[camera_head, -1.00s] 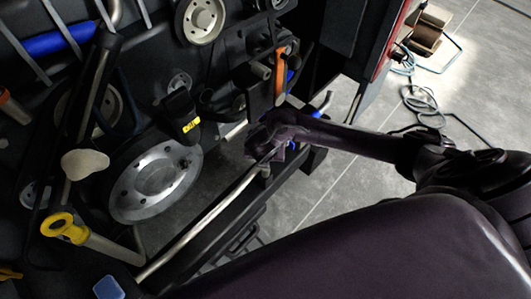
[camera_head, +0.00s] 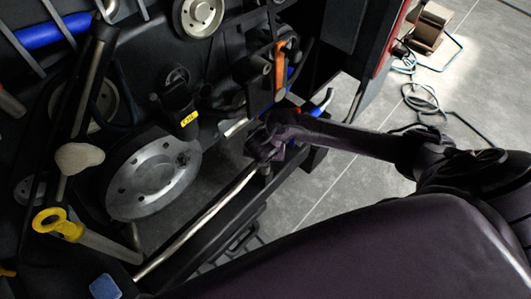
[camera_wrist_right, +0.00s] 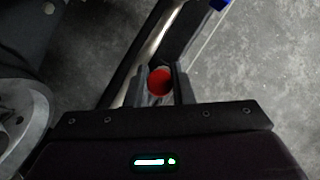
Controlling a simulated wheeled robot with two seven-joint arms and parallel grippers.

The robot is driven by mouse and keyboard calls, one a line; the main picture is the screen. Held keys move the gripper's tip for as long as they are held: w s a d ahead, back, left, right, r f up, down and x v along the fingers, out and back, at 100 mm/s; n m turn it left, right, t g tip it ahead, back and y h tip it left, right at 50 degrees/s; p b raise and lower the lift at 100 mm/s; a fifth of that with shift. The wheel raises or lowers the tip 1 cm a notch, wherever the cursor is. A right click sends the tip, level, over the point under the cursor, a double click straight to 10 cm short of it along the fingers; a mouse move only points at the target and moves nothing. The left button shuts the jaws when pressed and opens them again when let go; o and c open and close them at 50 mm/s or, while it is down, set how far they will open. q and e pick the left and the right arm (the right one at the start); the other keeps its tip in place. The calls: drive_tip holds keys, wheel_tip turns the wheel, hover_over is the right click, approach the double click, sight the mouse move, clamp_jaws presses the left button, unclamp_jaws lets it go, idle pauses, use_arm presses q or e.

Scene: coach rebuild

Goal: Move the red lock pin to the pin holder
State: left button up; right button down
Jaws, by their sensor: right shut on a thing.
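My right gripper (camera_head: 264,150) is over the long metal rail in the middle of the head view. In the right wrist view its two fingers (camera_wrist_right: 160,86) are shut on the red lock pin, whose round red end (camera_wrist_right: 159,80) shows between them. The pin's lower part is hidden behind its red end and the fingers. I cannot identify the pin holder for certain. My left gripper is not in view.
A large metal pulley (camera_head: 152,176) is left of the gripper, and a yellow ring handle (camera_head: 58,222) is at lower left. An orange-handled part (camera_head: 280,66) and blue-tipped lever (camera_head: 321,104) are close by. Grey floor (camera_head: 345,195) lies right, with a loose cable (camera_head: 420,98).

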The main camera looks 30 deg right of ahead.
drive_tip(key=shift+s+f, duration=0.1)
drive_tip(key=shift+f, duration=0.05)
drive_tip(key=c, duration=1.7)
unclamp_jaws()
drive_tip(key=o, duration=0.5)
drive_tip(key=shift+f, duration=0.1)
drive_tip(key=o, duration=0.4)
drive_tip(key=shift+o, duration=0.2)
drive_tip(key=shift+r, duration=0.2)
drive_tip(key=p+v, duration=0.7)
drive_tip(key=p, duration=0.1)
drive_tip(key=shift+s+r, duration=0.15)
drive_tip(key=shift+r, duration=0.2)
drive_tip(key=shift+a, duration=0.1)
